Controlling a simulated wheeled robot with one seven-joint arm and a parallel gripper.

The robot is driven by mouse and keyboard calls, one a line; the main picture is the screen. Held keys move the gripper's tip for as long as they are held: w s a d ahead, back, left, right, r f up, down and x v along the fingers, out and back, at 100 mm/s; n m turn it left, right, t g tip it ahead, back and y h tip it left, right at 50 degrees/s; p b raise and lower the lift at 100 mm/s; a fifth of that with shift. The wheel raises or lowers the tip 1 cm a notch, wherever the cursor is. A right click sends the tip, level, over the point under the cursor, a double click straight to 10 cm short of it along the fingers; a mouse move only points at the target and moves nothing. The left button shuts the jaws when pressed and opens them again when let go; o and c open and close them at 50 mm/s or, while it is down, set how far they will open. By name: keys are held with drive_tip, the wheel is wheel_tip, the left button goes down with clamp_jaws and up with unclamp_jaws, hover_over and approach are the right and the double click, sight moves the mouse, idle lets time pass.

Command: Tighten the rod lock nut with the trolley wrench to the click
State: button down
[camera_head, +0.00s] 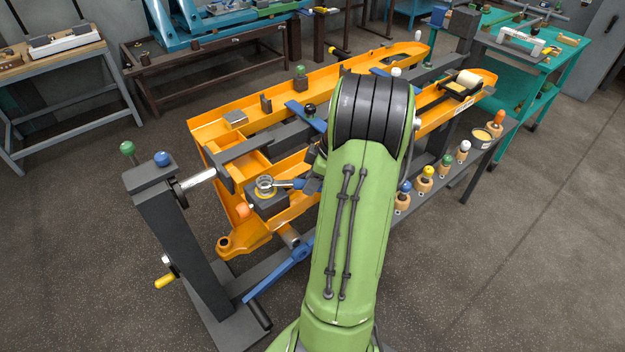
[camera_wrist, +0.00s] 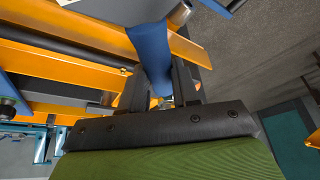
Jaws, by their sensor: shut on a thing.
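The wrench shows its blue handle (camera_head: 285,184) and silver ring head (camera_head: 265,182) in the head view, left of my arm. The ring head is at a dark block with a yellow ring on the orange trolley frame (camera_head: 225,150). The rod lock nut is not clearly distinguishable there, and I cannot tell whether the ring is seated around it. My gripper (camera_wrist: 163,78) is shut on the wrench's blue handle (camera_wrist: 152,48), which shows between the dark fingers in the wrist view. My arm hides most of the gripper in the head view.
A dark stand (camera_head: 180,230) with green and blue knobs rises at the left front. A blue lever (camera_head: 280,270) lies low beside my arm. Several coloured knobs line a dark rail (camera_head: 440,190) at the right. Open floor (camera_head: 90,250) lies at the left.

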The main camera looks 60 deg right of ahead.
drive_tip(key=shift+f+b, duration=0.75)
drive_tip(key=shift+f, duration=0.15)
drive_tip(key=c, duration=1.4)
unclamp_jaws()
clamp_jaws()
drive_tip(key=shift+s+a+m+b, duration=0.1)
drive_tip(key=shift+a+m+b, duration=0.2)
drive_tip(key=shift+s+a+m+h+b, duration=0.25)
drive_tip(key=shift+a+m+h+b, duration=0.15)
drive_tip(key=shift+a+m+b, duration=0.25)
drive_tip(key=shift+s+a+m+h+b, duration=0.2)
drive_tip(key=shift+a+m+h+b, duration=0.2)
drive_tip(key=shift+a+m+b, duration=0.6)
idle(0.5)
